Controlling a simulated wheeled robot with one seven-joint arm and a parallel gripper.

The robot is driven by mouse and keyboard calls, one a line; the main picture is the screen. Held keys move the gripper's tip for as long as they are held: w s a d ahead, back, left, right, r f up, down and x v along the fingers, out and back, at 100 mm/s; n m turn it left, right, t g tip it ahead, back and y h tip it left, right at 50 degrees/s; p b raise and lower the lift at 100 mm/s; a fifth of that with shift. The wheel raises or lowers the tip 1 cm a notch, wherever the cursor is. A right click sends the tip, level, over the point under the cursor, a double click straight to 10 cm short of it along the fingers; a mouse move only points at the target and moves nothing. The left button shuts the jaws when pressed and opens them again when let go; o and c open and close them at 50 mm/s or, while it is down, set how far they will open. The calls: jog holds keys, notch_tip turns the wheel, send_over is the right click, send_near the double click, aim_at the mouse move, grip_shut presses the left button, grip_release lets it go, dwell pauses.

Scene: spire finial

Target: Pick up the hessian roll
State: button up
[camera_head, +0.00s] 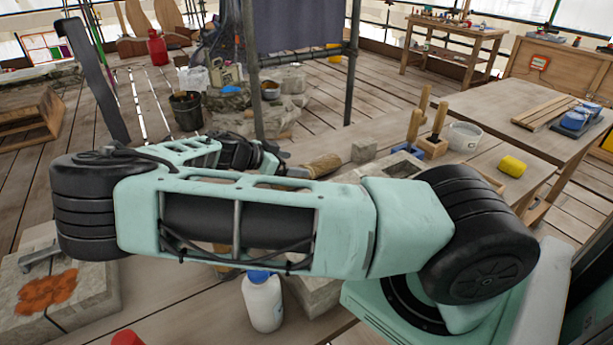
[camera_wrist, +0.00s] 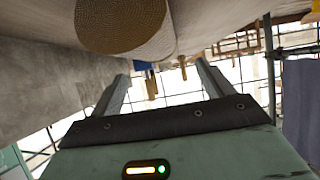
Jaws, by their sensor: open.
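In the head view my gripper (camera_head: 283,165) is partly hidden behind my arm, just left of the roll.
A white bottle with a blue cap (camera_head: 262,302) stands in front. A scaffold pole (camera_head: 252,75) rises behind.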

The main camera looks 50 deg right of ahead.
aim_at(305, 166)
jog(key=shift+b+x, duration=0.4)
jog(key=shift+x, duration=2.6)
jog(key=shift+a, duration=0.1)
jog(key=c, duration=1.3)
